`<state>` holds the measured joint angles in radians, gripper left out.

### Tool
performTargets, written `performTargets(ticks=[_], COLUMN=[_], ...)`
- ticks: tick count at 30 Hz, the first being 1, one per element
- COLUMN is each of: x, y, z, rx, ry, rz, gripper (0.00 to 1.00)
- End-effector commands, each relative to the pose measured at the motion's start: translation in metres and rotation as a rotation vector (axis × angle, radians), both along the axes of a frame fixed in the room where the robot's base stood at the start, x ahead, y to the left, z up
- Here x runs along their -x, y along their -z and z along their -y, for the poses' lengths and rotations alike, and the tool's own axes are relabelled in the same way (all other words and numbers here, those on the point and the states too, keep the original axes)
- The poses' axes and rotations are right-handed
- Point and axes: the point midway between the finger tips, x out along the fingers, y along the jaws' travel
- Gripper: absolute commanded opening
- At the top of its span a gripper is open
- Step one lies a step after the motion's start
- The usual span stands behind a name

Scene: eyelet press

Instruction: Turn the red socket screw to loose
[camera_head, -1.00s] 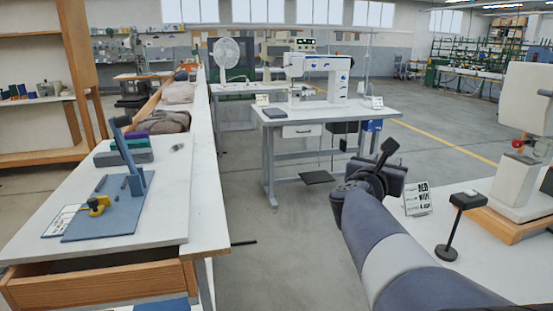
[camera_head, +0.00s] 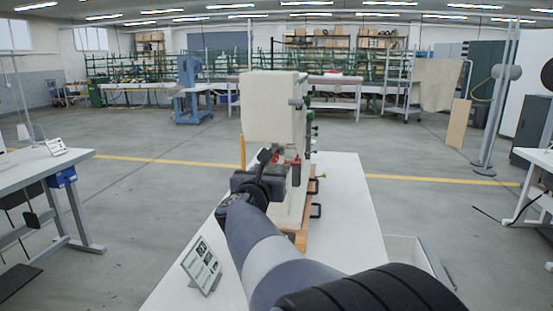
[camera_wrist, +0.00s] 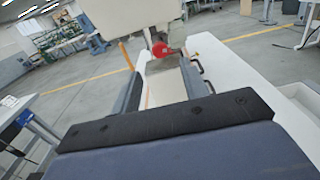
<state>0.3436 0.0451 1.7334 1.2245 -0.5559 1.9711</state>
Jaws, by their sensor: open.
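The cream eyelet press (camera_head: 270,105) stands on a wooden base on a white table, just beyond my arm in the head view. A red part (camera_head: 296,160) shows on the press close to my gripper (camera_head: 268,158). In the wrist view a red round part (camera_wrist: 161,50) sits under the press head, ahead of the gap between my fingers. I cannot tell for certain that it is the socket screw; its socket is not readable. My gripper is open and empty, its two blue fingers (camera_wrist: 160,75) apart and pointing at the press. My arm hides the lower front of the press.
The white table (camera_head: 350,220) is clear to the right of the press. Black handles (camera_head: 315,210) stick out on the press's right side. A printed card (camera_head: 203,265) stands at the table's left edge. A workbench (camera_head: 30,170) is at far left, with open floor between.

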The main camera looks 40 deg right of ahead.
Motion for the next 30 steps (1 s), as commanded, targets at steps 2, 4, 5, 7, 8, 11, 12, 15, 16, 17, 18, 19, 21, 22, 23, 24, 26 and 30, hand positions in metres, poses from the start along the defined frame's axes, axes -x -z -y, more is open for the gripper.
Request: performTargets(ticks=[2, 4, 5, 7, 8, 11, 12, 15, 16, 17, 18, 19, 21, 22, 23, 24, 26, 30], x=[-0.008, -0.017, -0.02, -0.028, -0.032, -0.042, -0.046, -0.053, -0.055, -0.057, -0.058, -0.059, -0.061, -0.061, -0.061, -0.061, -0.061, -0.061], y=[0.001, 0.001, 0.001, 0.001, 0.001, 0.001, 0.001, 0.0, 0.0, 0.0, 0.0, 0.0, 0.0, 0.0, 0.0, 0.0, 0.0, 0.0], z=[0.011, 0.021, 0.025, 0.035, 0.039, 0.051, 0.056, 0.064, 0.066, 0.067, 0.069, 0.07, 0.072, 0.072, 0.073, 0.073, 0.073, 0.073], rx=[-0.002, -0.002, -0.001, -0.002, -0.003, -0.001, -0.001, -0.001, -0.001, -0.001, -0.001, -0.001, -0.001, -0.001, -0.001, -0.001, -0.001, -0.001], ry=[0.004, 0.004, 0.004, 0.004, 0.004, 0.003, 0.003, 0.002, 0.002, 0.002, 0.002, 0.002, 0.002, 0.001, 0.001, 0.001, 0.001, 0.001], rz=[-0.001, -0.001, -0.001, -0.001, -0.001, -0.001, -0.001, 0.0, 0.0, 0.0, 0.001, 0.001, 0.001, 0.001, 0.001, 0.001, 0.001, 0.001], gripper=[0.42, 0.42, 0.42, 0.42, 0.42, 0.42, 0.42, 0.42, 0.42, 0.42, 0.42, 0.42, 0.42, 0.42, 0.42, 0.42, 0.42, 0.41])
